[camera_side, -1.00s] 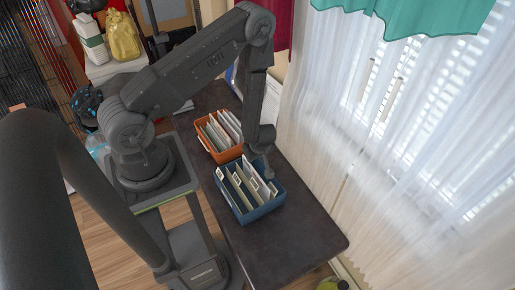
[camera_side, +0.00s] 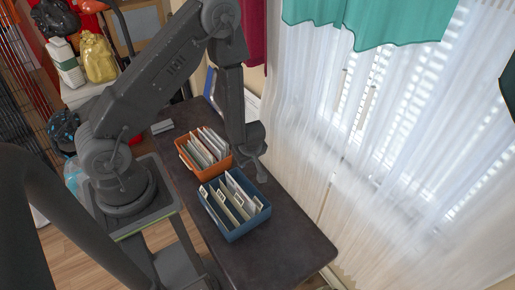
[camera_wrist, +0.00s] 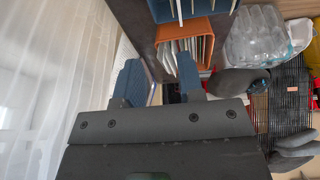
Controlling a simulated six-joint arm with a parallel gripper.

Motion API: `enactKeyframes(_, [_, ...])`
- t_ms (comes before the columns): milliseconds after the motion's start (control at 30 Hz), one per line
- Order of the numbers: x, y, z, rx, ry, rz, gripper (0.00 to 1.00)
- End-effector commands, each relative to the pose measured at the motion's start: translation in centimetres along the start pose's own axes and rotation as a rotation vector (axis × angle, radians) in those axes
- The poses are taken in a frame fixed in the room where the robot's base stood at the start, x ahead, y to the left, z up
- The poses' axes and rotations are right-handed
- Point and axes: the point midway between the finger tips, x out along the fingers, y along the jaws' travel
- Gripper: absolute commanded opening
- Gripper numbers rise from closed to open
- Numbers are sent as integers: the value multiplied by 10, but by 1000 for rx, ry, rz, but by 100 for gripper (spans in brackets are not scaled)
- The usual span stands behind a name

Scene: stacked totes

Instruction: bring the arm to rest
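My gripper (camera_side: 257,168) hangs above the dark table, just to the right of the two totes in the side view. In the wrist view its two blue fingers (camera_wrist: 158,68) stand apart with nothing seen held between them. The blue tote (camera_side: 238,236) stands on the table with several upright cards or folders in it. The orange tote (camera_side: 187,161) stands just behind it, also with several upright files. In the wrist view the orange tote (camera_wrist: 211,38) lies beyond the fingers, and part of the blue tote (camera_wrist: 232,5) shows at the top edge.
The dark table (camera_side: 285,245) has free room in front of the blue tote. A white sheer curtain (camera_side: 310,130) hangs close along the table's right side. A small grey object (camera_side: 162,127) lies on the table behind the orange tote.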

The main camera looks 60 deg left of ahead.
Motion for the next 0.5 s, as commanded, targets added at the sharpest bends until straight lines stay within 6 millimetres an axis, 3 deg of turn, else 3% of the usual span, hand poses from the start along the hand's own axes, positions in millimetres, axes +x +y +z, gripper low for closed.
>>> enactKeyframes(100, [-53,36,7,93,-94,147,35])
enactKeyframes(233, [-123,62,17,252,-196,313,35])
enactKeyframes(367, [-193,68,25,433,-260,454,35])
enactKeyframes(500, [-261,54,29,645,-284,576,35])
